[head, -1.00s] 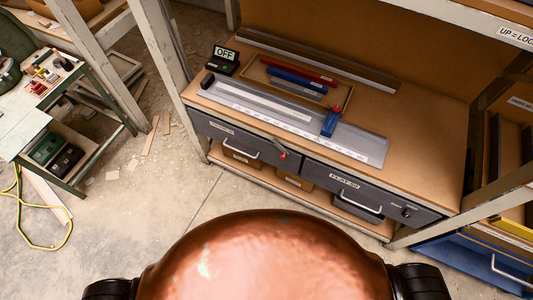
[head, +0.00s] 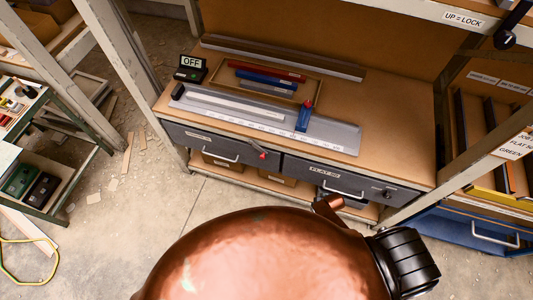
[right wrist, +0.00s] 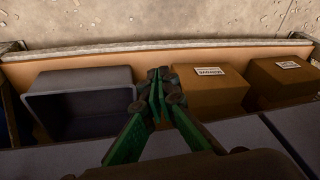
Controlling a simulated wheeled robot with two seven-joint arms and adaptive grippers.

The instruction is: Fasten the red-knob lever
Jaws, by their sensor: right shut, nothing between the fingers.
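The red-knob lever (head: 262,155) is a small lever with a red knob at the right end of the left grey drawer (head: 215,143) in the head view. It sits near the gap between the two drawers. The lever does not show clearly in the right wrist view. My right gripper (right wrist: 158,92) has green fingers, closed together and empty, and shows only in the right wrist view. There it is seen over the lower shelf, between a grey bin (right wrist: 80,103) and a cardboard box (right wrist: 208,88). My left gripper is not in view.
The right drawer (head: 340,181) has a pull handle and a knob. A sign (head: 464,19) reads "UP = LOCK", with a black handle (head: 508,38) beside it. A display box (head: 190,68) reads "OFF". A long grey ruled fixture (head: 260,118) lies on the bench top.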

